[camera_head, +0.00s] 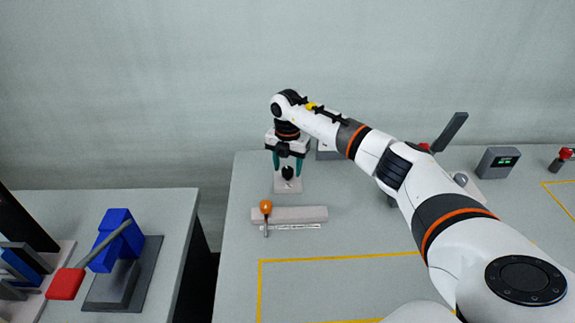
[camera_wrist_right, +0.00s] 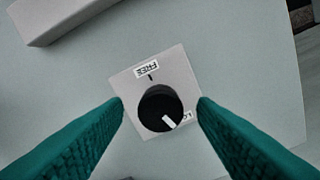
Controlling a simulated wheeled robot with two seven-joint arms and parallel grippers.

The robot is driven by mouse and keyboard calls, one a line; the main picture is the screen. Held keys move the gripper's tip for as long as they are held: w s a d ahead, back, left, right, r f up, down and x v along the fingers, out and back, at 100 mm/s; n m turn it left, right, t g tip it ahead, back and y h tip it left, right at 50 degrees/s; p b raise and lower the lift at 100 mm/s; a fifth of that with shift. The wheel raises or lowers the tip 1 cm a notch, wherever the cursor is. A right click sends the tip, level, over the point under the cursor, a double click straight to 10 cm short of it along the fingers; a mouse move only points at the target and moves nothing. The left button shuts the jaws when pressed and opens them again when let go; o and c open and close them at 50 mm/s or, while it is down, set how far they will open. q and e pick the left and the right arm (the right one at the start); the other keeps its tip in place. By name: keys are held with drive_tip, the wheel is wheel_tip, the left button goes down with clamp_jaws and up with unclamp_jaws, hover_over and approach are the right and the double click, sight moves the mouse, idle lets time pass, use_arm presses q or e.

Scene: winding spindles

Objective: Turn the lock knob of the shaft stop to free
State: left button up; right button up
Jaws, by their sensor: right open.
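The lock knob (camera_wrist_right: 157,112) is a round black knob on a small pale square plate (camera_wrist_right: 180,65). Its white pointer mark is turned to the lower right, towards a label starting "LO", partly hidden by a finger. The "FREE" label and a black tick lie on the opposite side of the knob. In the head view the knob (camera_head: 288,173) stands near the back left of the table. My right gripper (camera_head: 287,163) is above it, pointing down, open, with one green finger on each side of the knob. My left gripper is not in view.
A pale bar with an orange-topped lever (camera_head: 266,207) lies in front of the plate. A grey display box (camera_head: 497,162) and a red-topped device (camera_head: 564,158) stand at the right. A blue block fixture (camera_head: 117,240) is on the left table. The yellow-outlined area is largely clear.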

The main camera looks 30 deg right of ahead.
drive_tip(key=shift+f, duration=0.5)
drive_tip(key=c, duration=1)
drive_tip(key=shift+o, duration=0.2)
